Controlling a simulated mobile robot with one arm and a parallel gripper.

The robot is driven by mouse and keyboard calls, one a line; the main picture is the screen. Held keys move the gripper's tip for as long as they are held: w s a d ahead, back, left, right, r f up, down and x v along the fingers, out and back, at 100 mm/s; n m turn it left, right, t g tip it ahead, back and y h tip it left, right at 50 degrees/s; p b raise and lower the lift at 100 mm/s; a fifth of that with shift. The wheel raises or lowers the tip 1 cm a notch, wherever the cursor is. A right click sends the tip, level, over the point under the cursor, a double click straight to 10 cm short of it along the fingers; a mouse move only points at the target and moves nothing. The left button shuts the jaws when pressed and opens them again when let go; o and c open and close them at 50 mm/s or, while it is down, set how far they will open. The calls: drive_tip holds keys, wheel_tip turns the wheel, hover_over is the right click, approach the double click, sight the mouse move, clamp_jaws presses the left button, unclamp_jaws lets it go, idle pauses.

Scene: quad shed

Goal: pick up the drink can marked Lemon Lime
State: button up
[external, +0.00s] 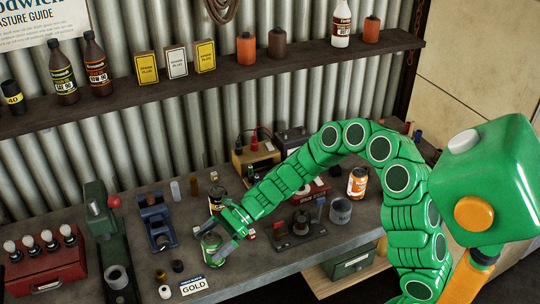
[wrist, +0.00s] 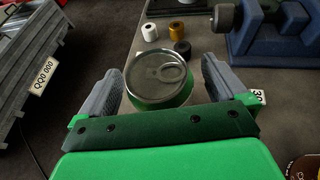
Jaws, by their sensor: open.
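A green drink can (external: 210,246) with a silver top stands upright on the grey workbench, near its front edge. In the wrist view the can (wrist: 160,78) shows its silver lid and pull tab from above, with a green side below the rim. Its printed name cannot be read. My gripper (external: 212,240) is open, with one grey finger on each side of the can. In the wrist view the gripper (wrist: 158,84) has the can between its fingers, with a visible gap on each side. The lower part of the can is hidden by the gripper.
A dark can (external: 217,200) stands just behind, and an orange-white can (external: 357,182) stands further right. A blue vise (external: 156,224) is to the left. A shelf (external: 200,84) runs above.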

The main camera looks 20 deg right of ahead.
drive_tip(key=shift+a, duration=0.1)
drive_tip(key=c, duration=1.3)
